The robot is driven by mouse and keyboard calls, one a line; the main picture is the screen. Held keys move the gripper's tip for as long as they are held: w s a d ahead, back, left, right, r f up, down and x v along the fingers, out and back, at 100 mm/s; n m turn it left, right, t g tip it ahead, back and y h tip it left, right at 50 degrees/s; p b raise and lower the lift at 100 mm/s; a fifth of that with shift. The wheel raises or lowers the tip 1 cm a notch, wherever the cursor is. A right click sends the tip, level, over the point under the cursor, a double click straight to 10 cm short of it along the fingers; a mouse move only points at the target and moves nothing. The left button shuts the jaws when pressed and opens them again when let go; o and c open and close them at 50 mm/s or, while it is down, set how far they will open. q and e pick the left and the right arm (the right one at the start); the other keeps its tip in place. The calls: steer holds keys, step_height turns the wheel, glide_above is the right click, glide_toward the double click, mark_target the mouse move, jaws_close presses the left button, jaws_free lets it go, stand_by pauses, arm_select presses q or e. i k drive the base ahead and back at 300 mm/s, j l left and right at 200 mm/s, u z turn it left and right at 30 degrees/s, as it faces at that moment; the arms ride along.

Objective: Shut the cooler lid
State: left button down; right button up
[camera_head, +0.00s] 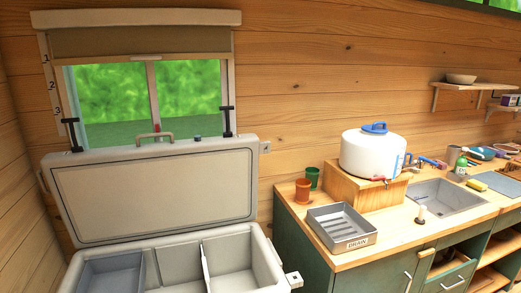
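A large off-white cooler (261,252) stands at the lower left in front of the window. Its lid (160,195) is raised, standing nearly upright at the back with its inner panel facing me. A tan handle (154,138) and dark T-shaped latches (227,120) show along the lid's top edge. The body is open, with a grey tray at its left and dividers inside; the cooler's front is cut off by the picture's lower edge. Neither of my grippers shows in the head view.
A wooden counter (400,237) over green cabinets stands right of the cooler. On it are a grey drain tray (342,227), two cups (302,191), a white water tank (371,154) on a wooden box and a sink (445,198). Wooden walls close off the left and back.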

mark_target(105, 196)
steer(key=i+l, duration=0.25)
steer(key=i, duration=0.15)
steer(key=i+l+u, duration=0.1)
steer(key=i, duration=0.3)
steer(key=l, duration=0.1)
